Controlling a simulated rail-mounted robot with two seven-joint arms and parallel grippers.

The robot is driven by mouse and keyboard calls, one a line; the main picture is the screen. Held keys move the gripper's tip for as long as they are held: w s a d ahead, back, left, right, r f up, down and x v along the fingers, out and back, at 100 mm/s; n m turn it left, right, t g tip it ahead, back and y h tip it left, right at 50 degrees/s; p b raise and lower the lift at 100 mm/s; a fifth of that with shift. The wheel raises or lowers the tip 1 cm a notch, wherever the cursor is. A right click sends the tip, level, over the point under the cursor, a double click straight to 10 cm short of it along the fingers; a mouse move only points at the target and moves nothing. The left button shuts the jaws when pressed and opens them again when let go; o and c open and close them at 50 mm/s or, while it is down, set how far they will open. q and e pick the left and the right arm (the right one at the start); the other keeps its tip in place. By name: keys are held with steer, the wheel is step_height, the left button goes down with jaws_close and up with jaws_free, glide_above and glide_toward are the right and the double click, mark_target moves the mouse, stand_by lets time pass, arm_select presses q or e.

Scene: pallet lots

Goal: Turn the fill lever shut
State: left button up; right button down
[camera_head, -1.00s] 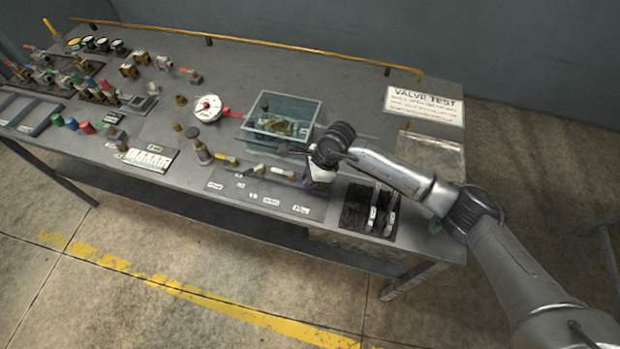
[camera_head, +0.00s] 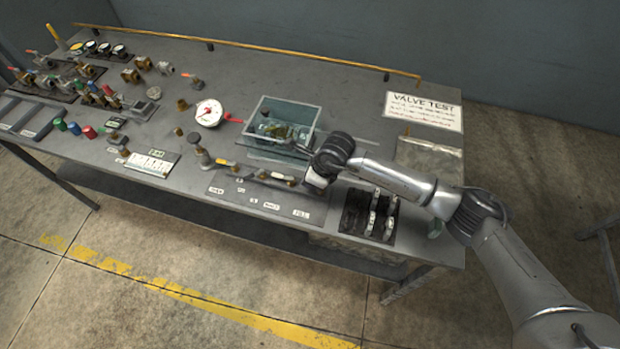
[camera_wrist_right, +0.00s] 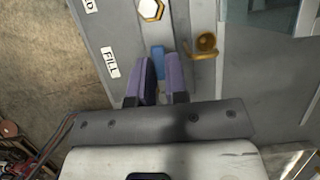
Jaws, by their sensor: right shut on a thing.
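My right gripper (camera_wrist_right: 160,82) is shut on a blue lever handle (camera_wrist_right: 157,60), which shows between its purple fingers in the right wrist view. A white label reading FILL (camera_wrist_right: 110,62) lies to the left of the handle, so I take this as the fill lever. In the head view my right gripper (camera_head: 314,181) is low over the valve panel, and the hand hides most of the lever. The FILL label (camera_head: 301,214) shows just below the hand. My left gripper is not in view.
A glass tank (camera_head: 300,110) stands behind the hand, with a white gauge (camera_head: 208,112) to its left. A black tray (camera_head: 350,222) with pale handles is right of the panel. Other valve levers (camera_head: 228,163) are to the left. A brass fitting (camera_wrist_right: 205,42) is close right of the fingers.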

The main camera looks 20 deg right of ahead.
steer(key=shift+r, duration=0.1)
steer(key=c, duration=1.1)
jaws_free()
